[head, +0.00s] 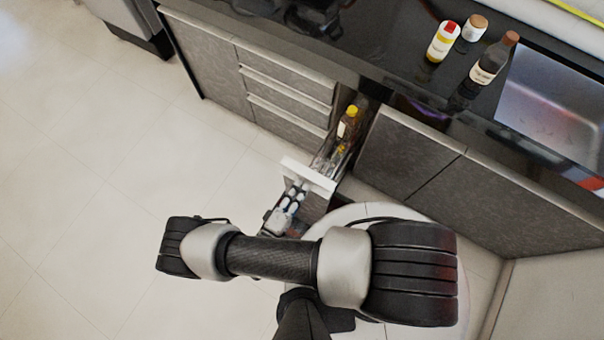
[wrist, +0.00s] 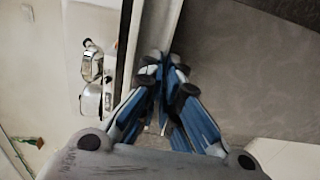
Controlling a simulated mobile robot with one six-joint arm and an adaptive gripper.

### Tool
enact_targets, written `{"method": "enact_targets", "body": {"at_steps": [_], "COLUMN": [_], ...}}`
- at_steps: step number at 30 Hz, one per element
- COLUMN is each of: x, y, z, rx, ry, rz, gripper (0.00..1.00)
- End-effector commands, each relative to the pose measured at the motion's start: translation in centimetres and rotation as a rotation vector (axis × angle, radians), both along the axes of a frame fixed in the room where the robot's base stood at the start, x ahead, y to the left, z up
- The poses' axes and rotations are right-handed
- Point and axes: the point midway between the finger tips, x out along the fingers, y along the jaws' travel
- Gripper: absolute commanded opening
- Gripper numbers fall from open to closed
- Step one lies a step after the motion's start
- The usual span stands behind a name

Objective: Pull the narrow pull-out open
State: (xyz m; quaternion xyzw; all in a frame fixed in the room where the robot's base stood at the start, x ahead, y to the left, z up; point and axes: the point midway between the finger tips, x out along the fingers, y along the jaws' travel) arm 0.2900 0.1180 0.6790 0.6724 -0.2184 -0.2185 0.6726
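The narrow pull-out (head: 308,174) stands well out from the counter front, between the drawer stack and a cabinet door. Its pale top edge faces my arm. Inside it are a yellow-capped bottle (head: 347,124) and clear glassware. My gripper (head: 299,187) is at the outer side of the front's top edge. In the wrist view my gripper (wrist: 164,66) has its fingertips close together beside the pale edge (wrist: 128,60) of the pull-out, over its grey front. I see nothing between the fingertips. Whether they touch the edge is hidden.
Drawers (head: 287,93) left of the pull-out and a cabinet door (head: 405,150) right of it are shut. Bottles (head: 490,62) and a sink (head: 550,95) are on the dark counter. Tiled floor (head: 110,150) lies free to the left.

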Motion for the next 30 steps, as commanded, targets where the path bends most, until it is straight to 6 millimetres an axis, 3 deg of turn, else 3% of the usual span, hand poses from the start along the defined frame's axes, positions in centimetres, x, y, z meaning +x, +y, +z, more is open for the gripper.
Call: {"method": "enact_targets", "body": {"at_steps": [15,16,24,30], "x": [-0.26,-0.26,-0.25,-0.26], "y": [0.22,0.21,0.2,0.19], "z": [0.08,0.08,0.05,0.03], "rx": [-0.001,-0.001,-0.001,-0.001], "ry": [-0.002,-0.002,-0.001,-0.001], "rz": [0.0,0.0,0.0,0.0], "gripper": [0.0,0.06,0.24,0.24]}}
